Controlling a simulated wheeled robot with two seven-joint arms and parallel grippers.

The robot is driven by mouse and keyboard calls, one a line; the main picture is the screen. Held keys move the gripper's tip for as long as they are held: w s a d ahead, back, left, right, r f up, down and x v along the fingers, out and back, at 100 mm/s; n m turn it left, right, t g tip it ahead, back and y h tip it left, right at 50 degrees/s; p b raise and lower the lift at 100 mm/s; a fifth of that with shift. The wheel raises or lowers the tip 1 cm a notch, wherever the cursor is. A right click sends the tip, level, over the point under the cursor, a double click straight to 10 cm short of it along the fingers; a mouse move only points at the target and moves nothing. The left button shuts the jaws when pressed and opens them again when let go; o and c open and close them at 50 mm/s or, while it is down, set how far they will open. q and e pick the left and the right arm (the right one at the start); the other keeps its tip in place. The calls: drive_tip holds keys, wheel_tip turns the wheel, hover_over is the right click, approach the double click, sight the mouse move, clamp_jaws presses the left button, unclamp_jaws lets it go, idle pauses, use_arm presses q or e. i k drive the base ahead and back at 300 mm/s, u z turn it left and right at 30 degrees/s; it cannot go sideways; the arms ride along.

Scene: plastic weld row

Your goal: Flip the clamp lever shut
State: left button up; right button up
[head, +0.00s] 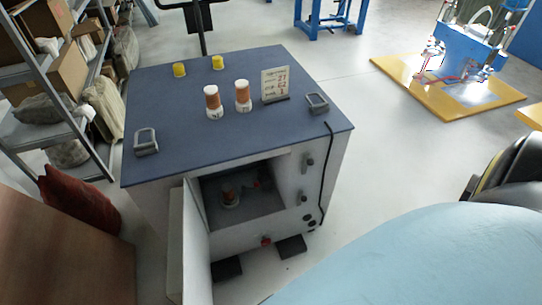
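I cannot make out for certain which part is the clamp lever. Two dark grey looped fittings stand on the blue cabinet top (180,95), one at its left front corner (146,141) and one near its right edge (317,103). They look like handles or clamps, and I cannot tell whether either is open or shut. Small dark fittings (307,161) sit on the cabinet's front at the right. Neither of my grippers is in view.
Two orange-and-white cylinders (243,96), two yellow caps (179,69) and a sign (275,83) stand on top. Shelving (48,72) is at left.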

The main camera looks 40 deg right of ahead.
sight(256, 184)
drive_tip(key=z, duration=0.95)
